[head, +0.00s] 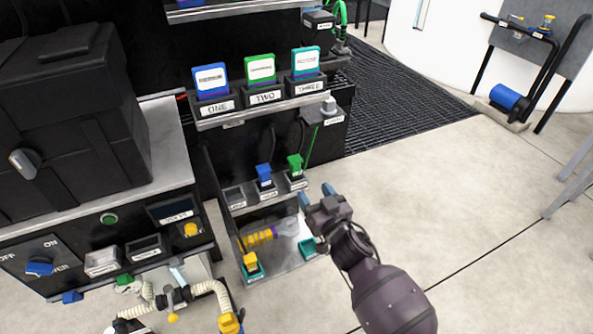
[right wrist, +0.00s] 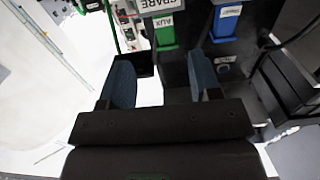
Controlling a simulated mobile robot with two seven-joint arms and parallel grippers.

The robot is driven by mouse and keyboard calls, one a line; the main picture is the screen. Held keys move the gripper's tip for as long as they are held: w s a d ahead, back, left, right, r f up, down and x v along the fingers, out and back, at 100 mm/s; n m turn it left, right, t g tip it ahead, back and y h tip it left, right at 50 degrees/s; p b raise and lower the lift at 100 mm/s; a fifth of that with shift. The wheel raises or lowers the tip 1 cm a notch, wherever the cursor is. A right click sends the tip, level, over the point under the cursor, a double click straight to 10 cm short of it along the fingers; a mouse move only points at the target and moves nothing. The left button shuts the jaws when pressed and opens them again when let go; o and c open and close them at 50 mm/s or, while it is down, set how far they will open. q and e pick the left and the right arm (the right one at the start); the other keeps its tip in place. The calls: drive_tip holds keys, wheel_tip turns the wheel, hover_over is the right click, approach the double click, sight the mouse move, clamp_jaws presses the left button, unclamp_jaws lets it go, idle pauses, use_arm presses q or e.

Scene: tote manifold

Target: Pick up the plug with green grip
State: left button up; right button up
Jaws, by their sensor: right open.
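The plug with green grip (head: 295,162) stands upright in the right-hand labelled socket of a low grey shelf. A blue plug (head: 264,174) stands in the socket to its left. My right gripper (head: 316,194) is open and empty, below and right of the green plug in the head view, apart from it. In the right wrist view, a green block marked AUX (right wrist: 165,36), which looks like the green plug, shows beyond and between the open fingers (right wrist: 160,80). The blue plug (right wrist: 225,20) is to its right there. My left gripper is not in view.
Blue, green and teal cards (head: 261,69) stand in holders marked ONE, TWO and THREE above the shelf. A yellow-handled tool (head: 259,238) and a yellow-topped plug (head: 250,262) are on the lower shelf. A black case (head: 70,120) stands at left. Floor at right is open.

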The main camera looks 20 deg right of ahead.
sight(297, 172)
drive_tip(key=w, duration=0.4)
drive_tip(key=shift+w+a+f+b, duration=0.1)
drive_tip(key=shift+a+b, duration=0.05)
drive_tip(key=shift+b, duration=0.25)
drive_tip(key=shift+w, duration=0.65)
drive_tip(key=w, duration=0.2)
drive_tip(key=w+b, duration=0.1)
drive_tip(key=shift+w+a, duration=0.3)
drive_tip(key=shift+w, duration=0.6)
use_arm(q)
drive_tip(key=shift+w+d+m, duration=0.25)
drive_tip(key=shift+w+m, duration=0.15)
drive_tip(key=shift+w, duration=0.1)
use_arm(e)
drive_tip(key=shift+w, duration=0.1)
drive_tip(key=shift+r, duration=0.2)
drive_tip(key=c, duration=0.9)
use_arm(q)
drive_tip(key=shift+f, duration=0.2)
use_arm(e)
drive_tip(key=shift+c, duration=0.6)
